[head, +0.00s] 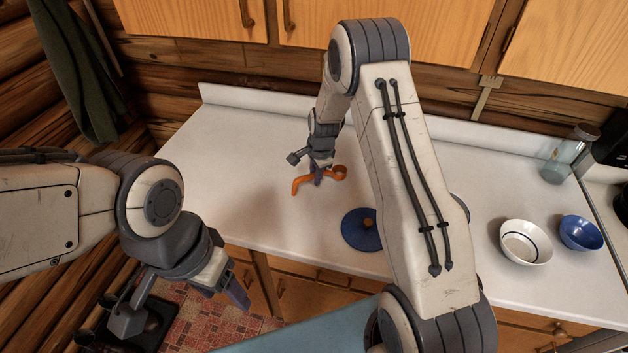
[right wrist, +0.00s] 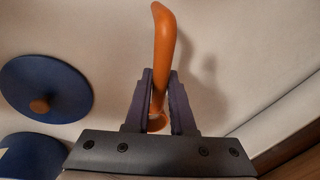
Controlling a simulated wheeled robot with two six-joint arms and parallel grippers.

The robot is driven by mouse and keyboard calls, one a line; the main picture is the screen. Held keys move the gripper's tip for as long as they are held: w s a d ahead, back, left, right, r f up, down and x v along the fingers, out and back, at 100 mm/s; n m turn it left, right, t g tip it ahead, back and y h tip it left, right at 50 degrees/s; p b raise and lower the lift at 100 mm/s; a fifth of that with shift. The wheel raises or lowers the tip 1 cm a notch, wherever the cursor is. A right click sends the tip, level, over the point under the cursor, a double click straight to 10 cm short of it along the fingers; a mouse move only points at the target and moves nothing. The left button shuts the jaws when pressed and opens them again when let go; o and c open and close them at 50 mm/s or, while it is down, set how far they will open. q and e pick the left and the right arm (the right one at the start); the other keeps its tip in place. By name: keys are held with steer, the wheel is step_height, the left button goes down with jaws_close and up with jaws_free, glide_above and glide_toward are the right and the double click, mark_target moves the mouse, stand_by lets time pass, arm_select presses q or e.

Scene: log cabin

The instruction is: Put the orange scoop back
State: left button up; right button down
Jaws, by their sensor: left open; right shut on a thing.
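The orange scoop (head: 302,183) is in the head view near the middle of the white counter, towards its left part. My right gripper (head: 319,179) reaches down over the counter and is shut on the scoop. In the right wrist view the scoop's orange handle (right wrist: 163,50) rises between the two dark fingers of the right gripper (right wrist: 160,98). Part of the scoop is hidden by the gripper. I cannot tell whether the scoop touches the counter. My left gripper (head: 188,305) is open and empty, off the counter's front edge at the lower left.
A blue lid (head: 358,236) with a wooden knob lies right of the scoop; it also shows in the right wrist view (right wrist: 60,80). A white bowl (head: 535,255), a blue bowl (head: 582,240) and a glass jar (head: 563,165) stand at the right. The counter's left part is clear.

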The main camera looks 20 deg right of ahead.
steer(key=shift+w+a+f, duration=0.1)
steer(key=shift+a+f, duration=0.05)
steer(key=p+x, duration=0.2)
steer(key=x, duration=0.1)
steer(key=shift+s+f, duration=0.15)
steer(key=shift+s, duration=0.15)
steer(key=shift+f, duration=0.4)
steer(key=shift+f, duration=0.15)
steer(key=c, duration=0.8)
jaws_free()
steer(key=shift+o, duration=0.2)
